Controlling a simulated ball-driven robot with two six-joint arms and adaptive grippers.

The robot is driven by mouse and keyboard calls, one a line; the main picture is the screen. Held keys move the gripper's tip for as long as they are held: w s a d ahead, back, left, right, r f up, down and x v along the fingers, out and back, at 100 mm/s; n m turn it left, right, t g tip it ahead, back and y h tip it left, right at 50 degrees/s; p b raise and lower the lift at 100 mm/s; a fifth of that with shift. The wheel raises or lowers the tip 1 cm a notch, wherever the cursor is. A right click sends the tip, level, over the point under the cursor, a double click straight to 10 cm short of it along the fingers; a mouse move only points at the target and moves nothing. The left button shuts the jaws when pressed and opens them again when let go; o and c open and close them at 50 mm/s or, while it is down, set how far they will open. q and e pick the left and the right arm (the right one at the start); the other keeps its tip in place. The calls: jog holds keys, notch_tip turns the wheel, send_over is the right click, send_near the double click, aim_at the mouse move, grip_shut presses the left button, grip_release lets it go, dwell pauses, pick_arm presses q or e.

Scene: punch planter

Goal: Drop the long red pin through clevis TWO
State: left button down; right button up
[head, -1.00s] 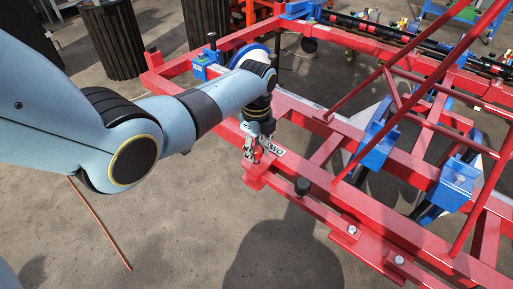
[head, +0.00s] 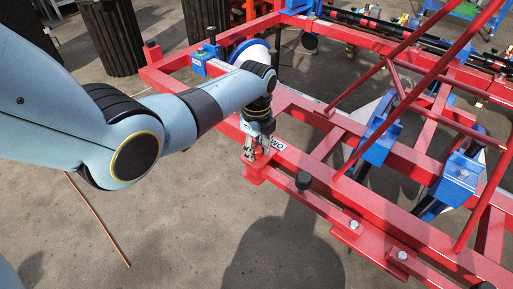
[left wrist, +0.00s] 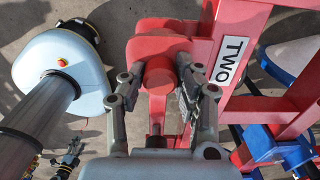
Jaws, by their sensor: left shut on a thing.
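My left gripper (head: 259,152) points down over the near red beam at its left end, beside the TWO label (head: 278,145). In the left wrist view, its fingers (left wrist: 162,75) are closed about a round red head (left wrist: 160,76), which looks like the top of the long red pin. The red clevis plate (left wrist: 152,46) lies directly behind the head, near the TWO label (left wrist: 229,60). The pin's shank is hidden, so I cannot tell how far it sits in the clevis. A small dark gripper (left wrist: 70,158), likely my right one, hangs low at the lower left of the wrist view.
The red frame (head: 400,232) spreads to the right, with blue brackets (head: 457,177) and slanting red bars above it. Ribbed dark bins (head: 110,38) stand behind.

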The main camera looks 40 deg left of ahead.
pick_arm(q)
jog(key=c, duration=0.9)
grip_release()
jog(key=shift+o, duration=0.2)
notch_tip(320, 180, up, 12)
jog(key=s+f+n, duration=0.6)
jog(key=s+f, duration=0.6)
jog(key=s, duration=0.4)
jog(key=s+f+n, duration=0.6)
jog(key=s+f, duration=0.6)
jog(key=s, duration=0.4)
jog(key=s+f+n+y, duration=0.1)
jog(key=s+f+n, duration=0.5)
jog(key=s+f, duration=0.7)
jog(key=s, duration=0.3)
jog(key=shift+n+t, duration=0.3)
jog(key=shift+t, duration=0.1)
